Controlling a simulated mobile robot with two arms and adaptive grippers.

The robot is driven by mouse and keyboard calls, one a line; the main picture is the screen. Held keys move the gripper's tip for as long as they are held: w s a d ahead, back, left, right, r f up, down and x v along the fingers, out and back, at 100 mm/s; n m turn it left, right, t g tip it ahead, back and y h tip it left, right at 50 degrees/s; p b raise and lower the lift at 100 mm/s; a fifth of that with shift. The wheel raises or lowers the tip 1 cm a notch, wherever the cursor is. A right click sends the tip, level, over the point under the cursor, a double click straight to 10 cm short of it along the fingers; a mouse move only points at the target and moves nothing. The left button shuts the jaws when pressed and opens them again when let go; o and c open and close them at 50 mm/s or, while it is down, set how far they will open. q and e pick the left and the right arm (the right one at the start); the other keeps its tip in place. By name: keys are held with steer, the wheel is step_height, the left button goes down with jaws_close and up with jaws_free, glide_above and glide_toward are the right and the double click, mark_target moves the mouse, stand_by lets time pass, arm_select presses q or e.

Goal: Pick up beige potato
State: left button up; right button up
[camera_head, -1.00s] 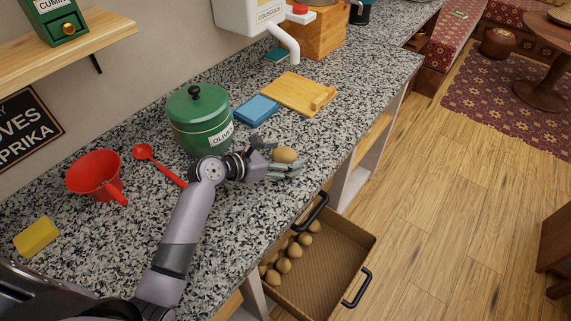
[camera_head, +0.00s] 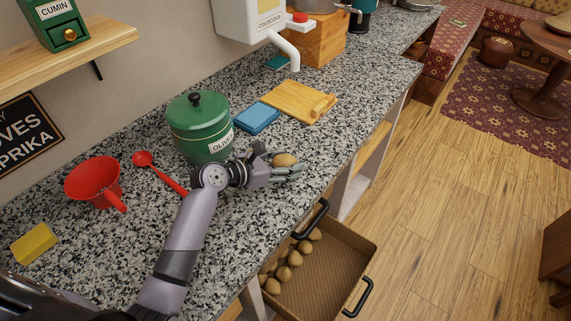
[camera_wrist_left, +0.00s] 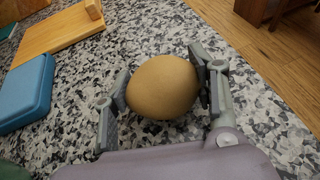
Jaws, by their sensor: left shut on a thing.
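The beige potato (camera_head: 285,159) is at my left gripper (camera_head: 279,166) over the speckled granite counter. In the left wrist view the potato (camera_wrist_left: 163,87) sits between the two fingers of my left gripper (camera_wrist_left: 163,90), one finger on each side. The gripper is shut on it. I cannot tell whether the potato touches the counter or is just above it. More potatoes (camera_head: 283,273) lie in the open drawer below the counter edge. My right gripper is not in view.
A green olive canister (camera_head: 199,128) stands behind my left arm. A blue box (camera_head: 257,118) and a wooden board (camera_head: 293,100) lie beyond it. A red funnel (camera_head: 94,182), red spoon (camera_head: 159,172) and yellow sponge (camera_head: 34,243) are at left. The open drawer (camera_head: 330,270) juts out below.

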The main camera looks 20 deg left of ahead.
arm_select(q)
steer(key=c, duration=0.3)
